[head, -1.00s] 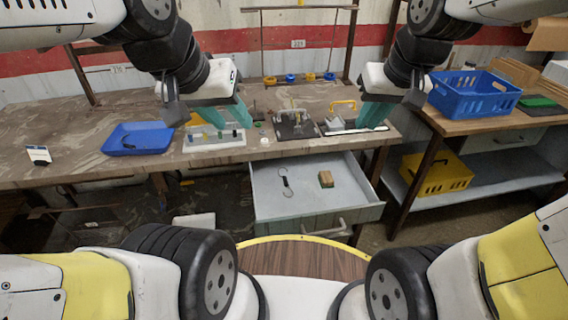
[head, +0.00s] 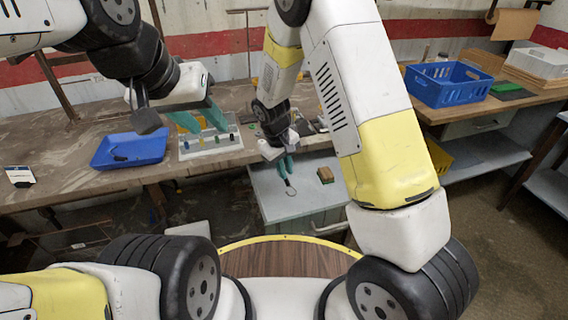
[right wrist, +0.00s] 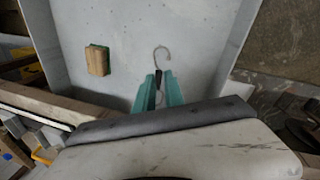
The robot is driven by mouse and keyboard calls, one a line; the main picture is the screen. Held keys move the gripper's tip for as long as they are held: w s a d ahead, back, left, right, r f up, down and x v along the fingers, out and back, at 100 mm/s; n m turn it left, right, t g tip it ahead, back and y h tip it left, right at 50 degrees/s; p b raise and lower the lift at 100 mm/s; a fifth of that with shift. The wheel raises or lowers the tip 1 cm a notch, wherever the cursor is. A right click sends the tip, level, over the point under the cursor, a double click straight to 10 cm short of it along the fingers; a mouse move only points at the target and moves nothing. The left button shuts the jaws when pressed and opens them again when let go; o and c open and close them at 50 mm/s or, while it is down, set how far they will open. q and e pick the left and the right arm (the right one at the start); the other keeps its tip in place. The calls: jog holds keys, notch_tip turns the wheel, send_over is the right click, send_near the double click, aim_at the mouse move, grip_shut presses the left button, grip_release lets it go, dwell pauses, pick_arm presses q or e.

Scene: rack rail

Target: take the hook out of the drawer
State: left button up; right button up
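The hook (head: 290,187) is a thin metal hook with a dark middle part, inside the open grey drawer (head: 270,193) under the table. In the right wrist view the curved metal end of the hook (right wrist: 162,53) sticks out beyond my fingertips. My right gripper (head: 285,168) is down in the drawer, its teal fingers close together on either side of the dark part; they look shut on it. The fingers (right wrist: 160,85) hide some of the hook. Whether it is clear of the drawer floor I cannot tell. My left gripper (head: 212,119) is open and empty above the table.
A wooden block with a green side (head: 326,175) lies in the drawer to the right of the hook. A blue tray (head: 130,149) and a pegged board (head: 211,146) are on the table. A blue crate (head: 450,84) stands on the right bench.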

aim_at(291, 187)
jog(key=f, duration=0.2)
jog(key=d+f, duration=0.1)
jog(key=f, duration=0.4)
jog(key=shift+w+d, duration=0.35)
jog(key=shift+w, duration=0.05)
jog(key=shift+c, duration=0.4)
grip_shut()
jog(key=shift+r, duration=0.1)
